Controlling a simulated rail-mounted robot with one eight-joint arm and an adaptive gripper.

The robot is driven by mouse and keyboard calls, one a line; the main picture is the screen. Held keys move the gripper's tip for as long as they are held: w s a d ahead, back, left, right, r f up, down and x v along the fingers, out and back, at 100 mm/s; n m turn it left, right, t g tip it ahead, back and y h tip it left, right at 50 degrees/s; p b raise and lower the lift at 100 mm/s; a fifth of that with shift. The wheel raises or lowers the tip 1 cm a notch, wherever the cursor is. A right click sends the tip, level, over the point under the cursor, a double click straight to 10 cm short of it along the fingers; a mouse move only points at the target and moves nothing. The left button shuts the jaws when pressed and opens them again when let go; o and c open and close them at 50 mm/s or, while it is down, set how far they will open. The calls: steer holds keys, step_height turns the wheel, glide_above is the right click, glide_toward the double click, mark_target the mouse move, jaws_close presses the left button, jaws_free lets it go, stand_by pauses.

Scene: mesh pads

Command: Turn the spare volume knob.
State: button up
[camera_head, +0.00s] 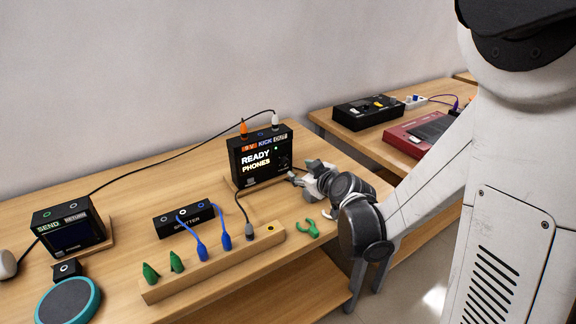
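A black box (247,173) with a lit screen reading "READY" and "PHONES" stands at the middle of the table, with "KICK" on its top strip. Small controls show on the right of its front face, one of them a small round knob (284,160). I cannot tell which knob is the spare volume one. My gripper (294,178) is at the lower right of this box, its fingertips close to the front face. The fingers are small and partly hidden by the wrist, so I cannot tell if they touch or grip anything.
A wooden rail (212,266) holding green, blue and grey plugs lies along the front. A loose green piece (313,228) lies near my arm. A splitter box (183,221), a send/return box (66,230) and a round teal-rimmed pad (67,302) are left. Cables cross the table.

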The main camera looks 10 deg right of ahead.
mark_target(287, 163)
steer(key=b+x, duration=0.1)
steer(key=x, duration=0.8)
steer(key=shift+w+f, duration=0.1)
steer(key=shift+w, duration=0.1)
steer(key=shift+c, duration=0.5)
jaws_close()
